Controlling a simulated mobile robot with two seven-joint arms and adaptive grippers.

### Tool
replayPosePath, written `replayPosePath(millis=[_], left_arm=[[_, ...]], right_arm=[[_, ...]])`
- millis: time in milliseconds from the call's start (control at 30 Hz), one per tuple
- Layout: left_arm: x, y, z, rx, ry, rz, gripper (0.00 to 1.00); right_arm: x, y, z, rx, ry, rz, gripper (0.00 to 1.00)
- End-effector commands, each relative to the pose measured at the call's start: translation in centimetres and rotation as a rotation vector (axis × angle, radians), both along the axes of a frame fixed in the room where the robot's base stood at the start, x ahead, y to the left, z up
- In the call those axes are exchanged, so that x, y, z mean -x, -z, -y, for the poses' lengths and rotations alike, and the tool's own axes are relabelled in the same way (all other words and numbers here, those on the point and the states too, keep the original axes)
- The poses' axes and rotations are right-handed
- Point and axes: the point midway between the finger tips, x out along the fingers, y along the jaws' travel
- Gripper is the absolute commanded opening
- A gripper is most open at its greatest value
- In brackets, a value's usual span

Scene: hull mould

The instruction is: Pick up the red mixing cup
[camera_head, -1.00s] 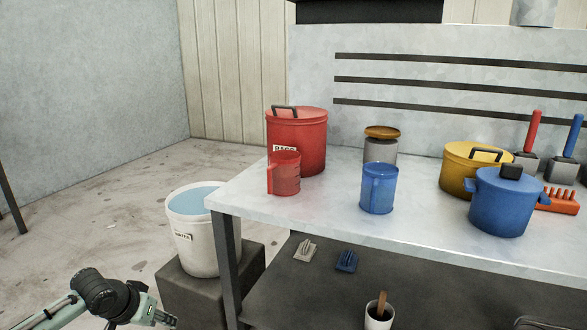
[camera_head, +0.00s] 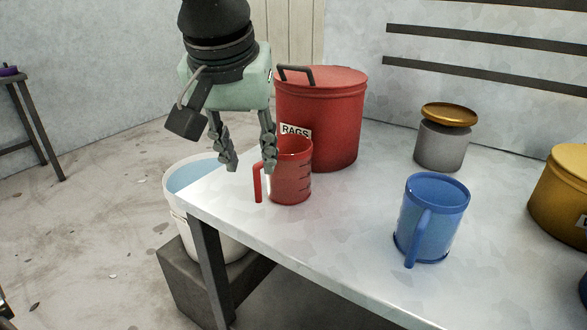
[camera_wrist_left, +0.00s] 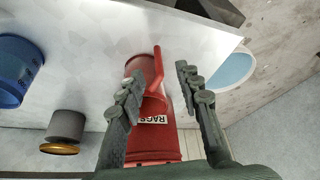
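The red mixing cup (camera_head: 291,178) stands upright near the left end of the metal table, its handle toward the left front. It also shows in the left wrist view (camera_wrist_left: 147,68), partly behind a finger. My left gripper (camera_head: 251,168) is open and empty, pointing down beside the cup's handle side. In the head view one finger overlaps the cup's left rim; I cannot tell whether it touches. In the left wrist view the fingers (camera_wrist_left: 158,72) are spread with the handle showing between them. My right gripper is not in view.
A red rags bin (camera_head: 325,125) stands close behind the cup. A blue cup (camera_head: 432,220) stands to the right, with a grey jar (camera_head: 441,147) behind it. A white water bucket (camera_head: 207,236) sits below the table's left edge.

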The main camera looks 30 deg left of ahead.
Motion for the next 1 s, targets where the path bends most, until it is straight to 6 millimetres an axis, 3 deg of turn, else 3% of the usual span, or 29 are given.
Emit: replayPosePath(millis=[433,767,1000], left_arm=[[-2.6,5.5,-0.8,0.002,0.0,-0.001,0.35],[-3.0,6.0,-0.9,0.002,0.0,0.002,0.35],[-3.0,6.0,-0.9,0.001,0.001,0.003,0.05]], right_arm=[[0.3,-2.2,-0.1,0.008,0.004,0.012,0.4],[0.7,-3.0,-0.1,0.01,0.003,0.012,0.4],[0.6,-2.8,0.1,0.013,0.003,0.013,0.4]])
